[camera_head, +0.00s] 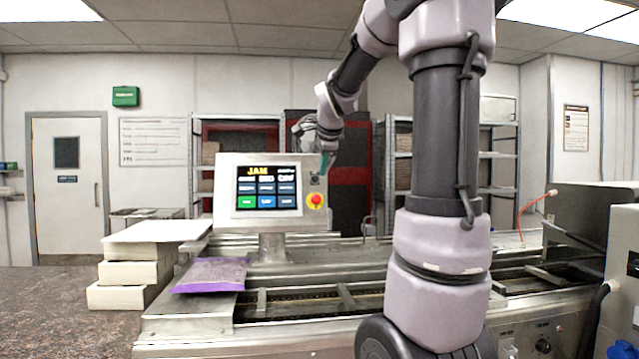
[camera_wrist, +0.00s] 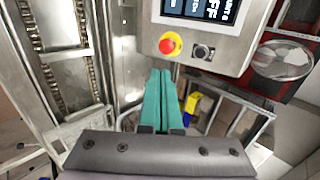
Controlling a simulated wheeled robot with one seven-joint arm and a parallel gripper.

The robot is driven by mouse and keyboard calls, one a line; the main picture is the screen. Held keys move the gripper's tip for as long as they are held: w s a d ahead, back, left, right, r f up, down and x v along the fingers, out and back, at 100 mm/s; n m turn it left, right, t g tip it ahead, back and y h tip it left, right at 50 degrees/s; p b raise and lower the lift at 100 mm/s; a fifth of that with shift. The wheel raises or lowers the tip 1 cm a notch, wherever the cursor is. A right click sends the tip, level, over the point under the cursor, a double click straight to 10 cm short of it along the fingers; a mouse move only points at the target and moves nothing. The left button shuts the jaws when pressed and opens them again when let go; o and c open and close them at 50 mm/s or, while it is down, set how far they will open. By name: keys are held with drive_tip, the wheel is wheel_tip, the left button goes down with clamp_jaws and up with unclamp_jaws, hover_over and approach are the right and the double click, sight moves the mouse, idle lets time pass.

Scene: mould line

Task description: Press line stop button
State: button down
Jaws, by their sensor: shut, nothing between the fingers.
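The red stop button (camera_head: 316,200) with a yellow surround sits at the lower right of the grey control panel (camera_head: 224,220). In the wrist view, the button (camera_wrist: 171,44) is at the panel's edge, just beyond my fingertips. My gripper (camera_head: 326,166) is shut and empty, with teal fingers, near the panel's right edge and above the button in the head view. In the wrist view, the gripper (camera_wrist: 158,73) points toward the button with a visible gap in the picture. I cannot tell the exact depth between them.
A dark round switch (camera_wrist: 204,52) is beside the button. The panel's screen (camera_head: 268,187) reads JAM. The conveyor (camera_head: 330,300) runs below, with a purple bag (camera_head: 213,275) at its left end. White blocks (camera_head: 130,271) are stacked at left. Metal shelves (camera_head: 498,155) stand behind.

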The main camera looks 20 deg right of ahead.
sight(316, 195)
drive_tip(key=x, duration=0.8)
drive_tip(key=r+x, duration=0.1)
drive_tip(key=x, duration=0.3)
drive_tip(key=shift+w+d+f, duration=0.1)
drive_tip(key=shift+w, duration=0.35)
drive_tip(key=shift+w+d+f, duration=0.15)
drive_tip(key=shift+w, duration=0.4)
drive_tip(key=shift+w+d+f, duration=0.2)
drive_tip(key=shift+w+f, duration=0.05)
drive_tip(key=shift+w, duration=0.45)
